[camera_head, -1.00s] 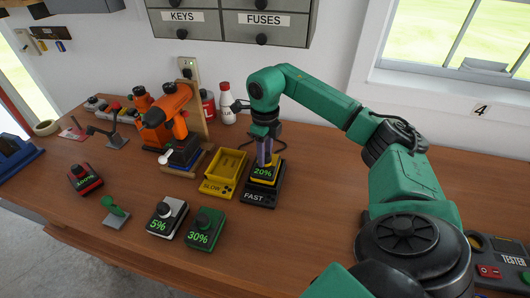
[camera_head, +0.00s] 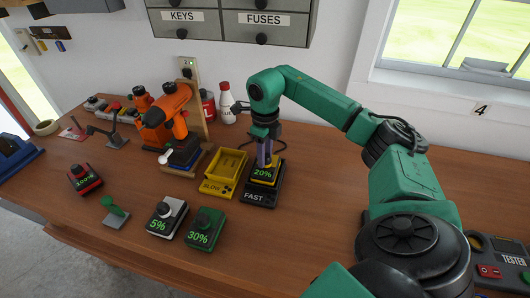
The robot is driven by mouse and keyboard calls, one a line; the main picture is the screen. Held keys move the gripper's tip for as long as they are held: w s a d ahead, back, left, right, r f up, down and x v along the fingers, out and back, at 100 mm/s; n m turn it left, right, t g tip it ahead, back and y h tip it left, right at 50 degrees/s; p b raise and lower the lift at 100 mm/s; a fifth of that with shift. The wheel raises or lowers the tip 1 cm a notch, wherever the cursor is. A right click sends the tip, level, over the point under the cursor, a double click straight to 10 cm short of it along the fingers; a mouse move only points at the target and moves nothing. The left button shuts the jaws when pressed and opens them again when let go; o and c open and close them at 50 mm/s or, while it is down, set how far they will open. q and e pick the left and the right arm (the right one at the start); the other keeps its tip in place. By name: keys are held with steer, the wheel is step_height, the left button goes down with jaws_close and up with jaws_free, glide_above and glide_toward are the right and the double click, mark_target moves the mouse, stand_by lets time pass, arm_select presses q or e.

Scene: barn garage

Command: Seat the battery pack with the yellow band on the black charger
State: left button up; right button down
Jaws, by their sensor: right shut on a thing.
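The battery pack with the yellow band (camera_head: 263,174) shows a green "20%" on its front. It sits upright on the black charger (camera_head: 256,197), which is labelled "FAST". My right gripper (camera_head: 264,160) points down from above and is shut on the top of this pack. The fingers hide part of the pack's top. From this angle I cannot tell whether the pack is fully down in the charger's bay. My left gripper is not in view.
The yellow "SLOW" charger (camera_head: 221,188) stands empty just left of the black one. Packs marked 5% (camera_head: 166,217), 30% (camera_head: 205,229) and 100% (camera_head: 85,180) stand to the left and front. An orange drill (camera_head: 166,120) and bottles are behind. A tester (camera_head: 505,260) is at right.

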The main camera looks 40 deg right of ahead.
steer(key=shift+f, duration=0.1)
steer(key=shift+c, duration=2.2)
jaws_free()
steer(key=shift+o, duration=0.4)
steer(key=o, duration=0.4)
steer(key=shift+c, duration=0.2)
step_height(320, 180, up, 9)
steer(key=p, duration=0.8)
